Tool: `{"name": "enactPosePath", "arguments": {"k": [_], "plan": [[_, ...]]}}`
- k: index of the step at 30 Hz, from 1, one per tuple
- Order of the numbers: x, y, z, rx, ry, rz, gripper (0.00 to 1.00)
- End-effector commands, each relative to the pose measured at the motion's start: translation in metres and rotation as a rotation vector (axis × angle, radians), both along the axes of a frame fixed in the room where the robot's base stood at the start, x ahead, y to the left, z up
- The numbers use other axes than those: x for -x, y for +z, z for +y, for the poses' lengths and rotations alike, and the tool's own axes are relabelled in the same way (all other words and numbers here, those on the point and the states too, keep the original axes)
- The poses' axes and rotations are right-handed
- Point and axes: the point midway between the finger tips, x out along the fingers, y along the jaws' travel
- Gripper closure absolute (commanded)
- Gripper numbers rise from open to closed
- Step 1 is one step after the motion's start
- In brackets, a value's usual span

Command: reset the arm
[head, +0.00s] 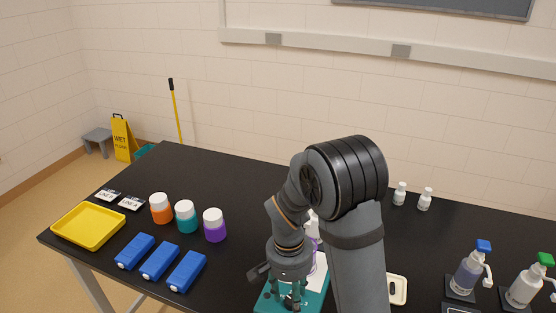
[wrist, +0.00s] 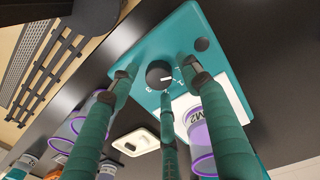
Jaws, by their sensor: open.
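My gripper (head: 289,290) is low over a teal panel (head: 262,305) at the front middle of the black table, with my arm rising behind it to the right. In the wrist view its green-padded fingers (wrist: 158,82) are spread open and hold nothing. They point at a black round knob (wrist: 159,74) with a white mark on the teal panel (wrist: 215,70). The fingertips appear around the knob; whether any touches it I cannot tell. Purple-ringed clear containers (wrist: 200,130) show beside the fingers, one labelled M2. My arm hides part of the panel in the head view.
A yellow tray (head: 89,226), several blue blocks (head: 160,261) and orange, teal and purple jars (head: 215,225) stand on the left. Pump bottles (head: 469,270) stand at right, small white bottles (head: 400,194) behind. A pale dish (head: 398,290) lies right of my arm. The table's back middle is clear.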

Motion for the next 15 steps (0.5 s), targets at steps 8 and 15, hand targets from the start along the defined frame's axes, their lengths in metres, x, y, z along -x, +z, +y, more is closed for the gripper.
{"name": "enactPosePath", "arguments": {"k": [8, 15], "plan": [[0.0004, 0.0040, -0.0014, 0.001, -0.414, 0.003, 0.53], [0.0010, 0.0049, -0.0028, 0.003, -0.771, 0.004, 0.53]]}}
